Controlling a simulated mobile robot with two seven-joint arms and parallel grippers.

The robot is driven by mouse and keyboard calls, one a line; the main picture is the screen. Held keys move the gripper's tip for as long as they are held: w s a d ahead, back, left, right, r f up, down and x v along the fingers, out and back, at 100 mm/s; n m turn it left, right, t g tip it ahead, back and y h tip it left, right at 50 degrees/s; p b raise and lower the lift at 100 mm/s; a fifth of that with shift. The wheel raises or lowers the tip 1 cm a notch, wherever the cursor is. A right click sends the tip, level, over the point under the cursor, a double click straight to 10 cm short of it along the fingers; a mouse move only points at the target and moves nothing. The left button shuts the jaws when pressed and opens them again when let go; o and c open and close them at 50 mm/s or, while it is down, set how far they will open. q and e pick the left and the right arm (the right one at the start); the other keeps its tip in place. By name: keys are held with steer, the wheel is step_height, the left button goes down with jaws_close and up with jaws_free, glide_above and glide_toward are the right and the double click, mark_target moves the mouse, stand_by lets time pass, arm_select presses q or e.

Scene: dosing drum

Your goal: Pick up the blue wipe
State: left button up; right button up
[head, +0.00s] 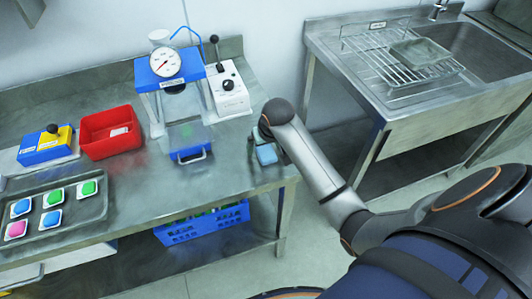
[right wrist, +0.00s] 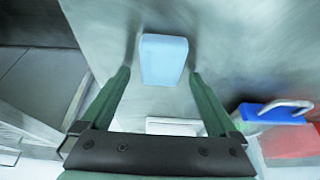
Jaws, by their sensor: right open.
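The blue wipe (head: 267,154) is a small light-blue block at the right end of the steel bench. It also shows in the right wrist view (right wrist: 163,58), lying on the bare steel near the fingertips. My right gripper (right wrist: 160,74) is open, with one dark green finger on each side of the wipe's near end and a gap on both sides. In the head view my right gripper (head: 263,136) is over the wipe and is partly hidden by my own wrist. My left gripper is not in view.
A dosing stand with a round dial (head: 165,63) and a blue drawer with a handle (head: 190,152) stands left of the wipe. Further left are a red bin (head: 110,133) and a tray (head: 88,213) of coloured pads. A white object (right wrist: 173,126) shows between the fingers.

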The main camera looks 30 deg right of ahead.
jaws_close()
stand_by(0.7)
steer(key=shift+r, duration=0.15)
steer(key=shift+r, duration=0.25)
step_height(320, 180, up, 2)
steer(key=shift+w+r, duration=0.1)
steer(key=s+r, duration=1)
steer(key=s, duration=0.4)
steer(key=shift+d, duration=0.45)
steer(key=shift+s, duration=0.1)
